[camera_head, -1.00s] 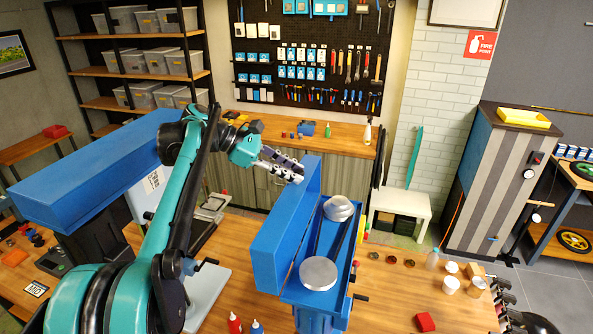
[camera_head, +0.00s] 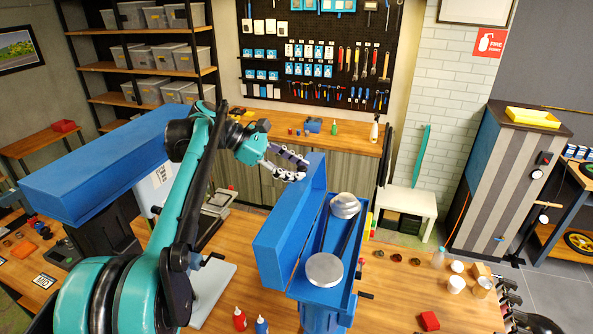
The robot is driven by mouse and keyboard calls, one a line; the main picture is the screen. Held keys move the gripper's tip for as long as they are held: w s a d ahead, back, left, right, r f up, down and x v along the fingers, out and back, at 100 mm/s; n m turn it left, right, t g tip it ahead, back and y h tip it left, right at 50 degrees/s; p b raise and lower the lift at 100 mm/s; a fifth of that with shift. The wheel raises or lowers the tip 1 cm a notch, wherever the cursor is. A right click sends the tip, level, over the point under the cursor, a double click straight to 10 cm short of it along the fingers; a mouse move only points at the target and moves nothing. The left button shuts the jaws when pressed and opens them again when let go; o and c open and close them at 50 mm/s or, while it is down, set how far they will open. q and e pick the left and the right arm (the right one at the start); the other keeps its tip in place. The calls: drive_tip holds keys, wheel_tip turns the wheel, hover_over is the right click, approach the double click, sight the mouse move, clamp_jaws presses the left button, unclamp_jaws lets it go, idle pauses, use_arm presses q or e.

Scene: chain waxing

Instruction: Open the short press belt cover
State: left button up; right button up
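The short press has a blue housing (camera_head: 347,288) in the middle of the head view. Its blue belt cover (camera_head: 284,232) stands up along the housing's left side, swung open. Two grey pulleys, the near one (camera_head: 324,270) and the far one (camera_head: 345,205), and a dark belt show inside. My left gripper (camera_head: 301,172) is at the top far end of the cover, close to its edge; I cannot tell whether it touches. Its fingers look bent toward each other, but their gap is unclear. Part of what seems to be my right gripper (camera_head: 510,298) shows at the lower right edge.
A long closed blue cover (camera_head: 95,180) lies left, behind my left arm. Red (camera_head: 239,319) and blue (camera_head: 262,325) bottles stand at the front. A red block (camera_head: 429,321), cans and a clear bottle (camera_head: 438,258) are on the wooden table's right side, which has some free room.

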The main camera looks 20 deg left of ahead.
use_arm(q)
drive_tip(key=shift+a+r, duration=0.25)
drive_tip(key=shift+a, duration=0.25)
drive_tip(key=v, duration=1.1)
drive_tip(key=shift+s, duration=0.15)
drive_tip(key=shift+d+r, duration=0.1)
drive_tip(key=shift+d, duration=0.05)
